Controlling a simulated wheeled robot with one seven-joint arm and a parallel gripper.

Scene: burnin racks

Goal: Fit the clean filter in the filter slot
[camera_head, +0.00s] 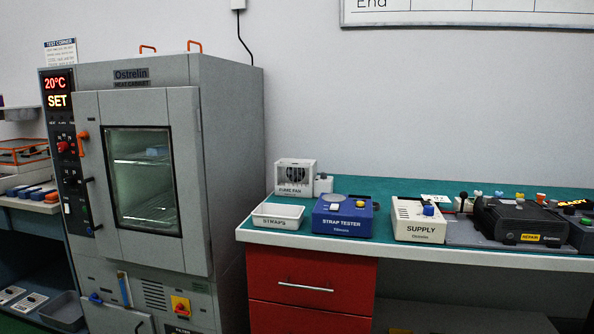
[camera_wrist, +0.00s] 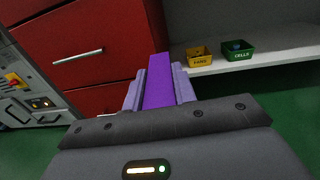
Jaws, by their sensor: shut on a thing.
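My gripper (camera_wrist: 158,85) shows in the wrist view, its two pale lavender fingers shut on a flat, purple, slab-like piece. I take this piece for the clean filter (camera_wrist: 159,82); it sticks out past the fingertips, in front of the red drawers. Its faces are too plain to tell whether it is clean. My gripper is not in the head view. The grey Ostrelin heat cabinet (camera_head: 228,130) stands at the left, its door shut. A louvred vent (camera_head: 154,295) is low on its front. I cannot make out which opening is the filter slot.
A teal-topped bench (camera_head: 385,241) stands right of the cabinet, with a straps tray (camera_head: 277,215), strap tester (camera_head: 343,217) and supply (camera_head: 418,220) on it. Red drawers (camera_head: 305,285) are below. Yellow (camera_wrist: 199,56) and green (camera_wrist: 238,50) bins sit on a low shelf. Green floor is clear.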

